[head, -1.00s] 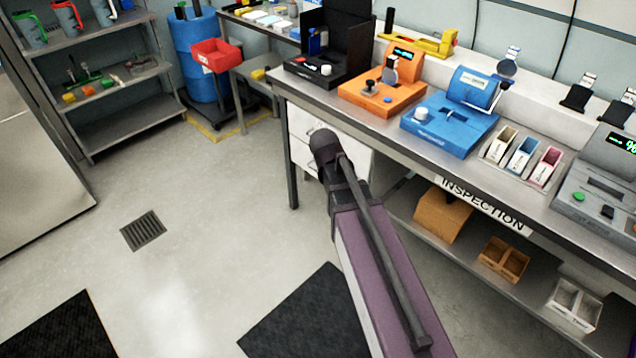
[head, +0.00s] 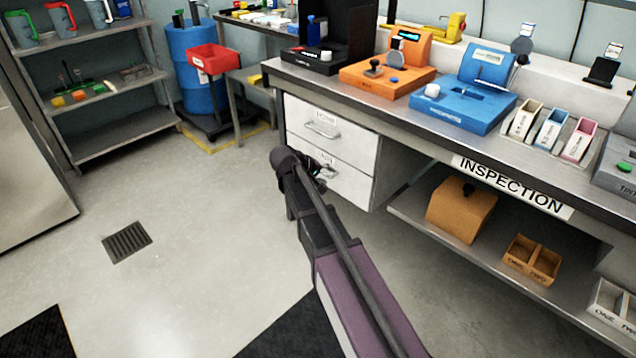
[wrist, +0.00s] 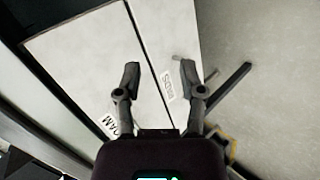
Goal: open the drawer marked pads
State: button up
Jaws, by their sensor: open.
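The white drawer unit under the bench has two fronts. The lower one, the pads drawer (head: 348,188), looks shut; its label is partly hidden behind my arm in the head view. In the wrist view the pads drawer front (wrist: 168,30) is tilted, with its label between my fingers, nearer the right one. My gripper (wrist: 160,72) is open and empty, its fingers pointing at the drawer fronts; it also shows in the head view (head: 320,172). A small grey piece by the right fingertip may be the pads handle; contact cannot be told.
The upper drawer (head: 350,143), marked foam, is shut, with its bar handle (head: 322,130) showing. The bench top (head: 330,82) overhangs the unit. A lower shelf (head: 430,222) with wooden boxes is to the right. Open floor lies left, with a drain grate (head: 127,241).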

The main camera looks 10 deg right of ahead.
jog(key=w+a+f+n+t+h+b, duration=0.3)
jog(key=w+a+f+b, duration=0.6)
jog(key=b, duration=0.9)
jog(key=w+f+t, duration=0.1)
jog(key=w+f, duration=0.1)
jog(key=w, duration=0.2)
jog(key=shift+w+a+f+t+h+b, duration=0.2)
jog(key=shift+a+f+t+h+b, duration=0.1)
jog(key=shift+a+f+t, duration=0.1)
jog(key=shift+d, duration=0.1)
jog(key=b+x, duration=0.2)
jog(key=x, duration=1.1)
jog(key=shift+w+d+b, duration=0.2)
jog(key=shift+d+b, duration=0.05)
jog(key=shift+b, duration=0.15)
grip_shut()
